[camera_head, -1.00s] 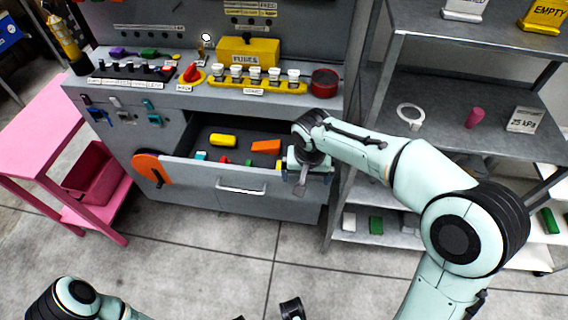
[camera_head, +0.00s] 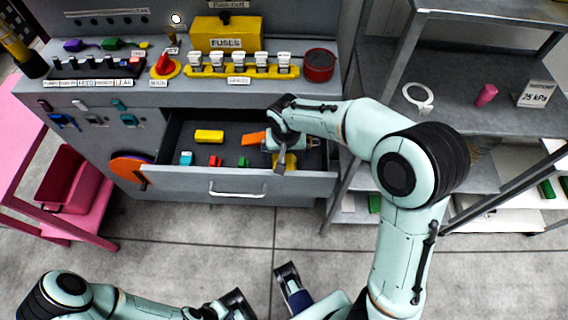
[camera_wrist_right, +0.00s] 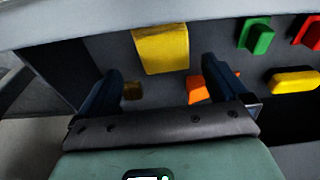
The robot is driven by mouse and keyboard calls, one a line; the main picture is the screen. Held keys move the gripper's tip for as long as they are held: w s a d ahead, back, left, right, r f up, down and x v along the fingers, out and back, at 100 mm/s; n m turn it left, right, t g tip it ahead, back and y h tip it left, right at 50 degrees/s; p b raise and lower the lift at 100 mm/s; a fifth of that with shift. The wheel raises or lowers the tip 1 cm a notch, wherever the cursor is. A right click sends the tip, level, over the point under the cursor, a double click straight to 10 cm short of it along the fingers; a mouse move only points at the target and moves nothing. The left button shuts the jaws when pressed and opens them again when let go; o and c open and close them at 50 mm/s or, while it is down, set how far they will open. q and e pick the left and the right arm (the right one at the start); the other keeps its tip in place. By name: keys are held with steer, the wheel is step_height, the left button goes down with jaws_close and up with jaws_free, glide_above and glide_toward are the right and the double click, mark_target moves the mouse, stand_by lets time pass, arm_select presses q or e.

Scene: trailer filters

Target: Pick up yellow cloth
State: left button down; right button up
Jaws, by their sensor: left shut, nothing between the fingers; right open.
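The yellow cloth (camera_head: 289,161) lies in the open drawer, at its right end, partly hidden by my right gripper (camera_head: 281,160) in the head view. In the right wrist view the yellow cloth (camera_wrist_right: 162,48) is a folded yellow piece ahead of my right gripper (camera_wrist_right: 160,80), between the lines of its two dark fingers. Those fingers are apart and empty. Whether they touch the cloth cannot be told. My left gripper (camera_head: 289,284) is low at the bottom of the head view, away from the drawer, shut and empty.
The drawer (camera_head: 240,188) also holds an orange piece (camera_head: 254,138), a yellow block (camera_head: 209,136), and small cyan, red and green blocks. The drawer front and the bench edge above bound the space. A grey shelf rack (camera_head: 450,110) stands close at the right.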

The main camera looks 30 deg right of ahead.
mark_target(285, 161)
steer(key=shift+w+f+b, duration=0.15)
steer(key=shift+f+b, duration=0.2)
steer(key=shift+f, duration=1.05)
steer(key=shift+w+f+b, duration=0.15)
steer(key=shift+f+b, duration=0.15)
steer(key=shift+f, duration=1.05)
steer(key=c, duration=0.9)
